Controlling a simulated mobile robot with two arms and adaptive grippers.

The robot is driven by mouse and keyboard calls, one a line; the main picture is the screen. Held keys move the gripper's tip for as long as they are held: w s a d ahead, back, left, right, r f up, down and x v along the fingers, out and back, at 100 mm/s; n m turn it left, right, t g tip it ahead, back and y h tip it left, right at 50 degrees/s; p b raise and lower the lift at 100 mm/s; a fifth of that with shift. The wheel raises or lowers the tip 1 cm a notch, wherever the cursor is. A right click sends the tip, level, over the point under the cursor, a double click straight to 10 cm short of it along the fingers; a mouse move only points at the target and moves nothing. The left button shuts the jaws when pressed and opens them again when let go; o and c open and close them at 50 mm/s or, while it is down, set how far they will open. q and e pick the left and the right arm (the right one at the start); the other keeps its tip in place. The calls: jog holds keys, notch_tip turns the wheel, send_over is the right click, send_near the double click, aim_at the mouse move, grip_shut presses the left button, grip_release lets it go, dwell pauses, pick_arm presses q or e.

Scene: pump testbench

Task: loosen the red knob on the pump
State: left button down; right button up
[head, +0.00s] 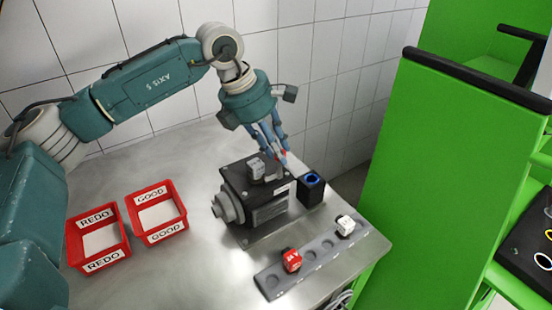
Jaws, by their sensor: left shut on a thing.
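The pump (238,187) is a dark block with a grey round flange on its left side, standing on the metal table. A grey-white knob (257,167) sits on its top. My left gripper (281,153) reaches down from above at the pump's back right corner, its blue fingers shut. A bit of red (284,154), which looks like the red knob, shows between the fingertips; the fingers hide most of it. I cannot tell whether it still touches the pump. My right gripper is out of view.
A grey rail (311,257) in front holds a red knob-like part (291,260) and a white one (345,225). A black box with a blue ring (311,189) stands right of the pump. Red REDO (71,243) and GOOD (131,218) bins stand left. A green frame (420,170) bounds the right.

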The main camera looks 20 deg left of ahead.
pick_arm(q)
jog(key=n+b, duration=0.2)
jog(key=n+t+y+b, duration=0.1)
jog(key=n+b, duration=0.3)
jog(key=shift+d+t+y, duration=0.3)
jog(key=shift+y, duration=0.1)
jog(key=n+b, duration=0.1)
jog(key=n+y+b, duration=0.1)
jog(key=n, duration=0.1)
jog(key=n+b, duration=0.1)
jog(key=shift+d+r+n+t+y, duration=0.1)
jog(key=shift+r+n+t+y, duration=0.15)
jog(key=shift+n+t+y, duration=0.05)
jog(key=shift+r+n+y+b, duration=0.1)
jog(key=shift+n+y+b, duration=0.2)
jog(key=shift+n+b, duration=0.5)
jog(key=shift+r, duration=0.1)
jog(key=c, duration=1.6)
grip_release()
jog(key=shift+o, duration=0.6)
jog(key=shift+d+f, duration=0.1)
jog(key=shift+f, duration=0.15)
jog(key=v, duration=1.2)
jog(key=shift+w+d, duration=0.1)
jog(key=shift+w, duration=0.05)
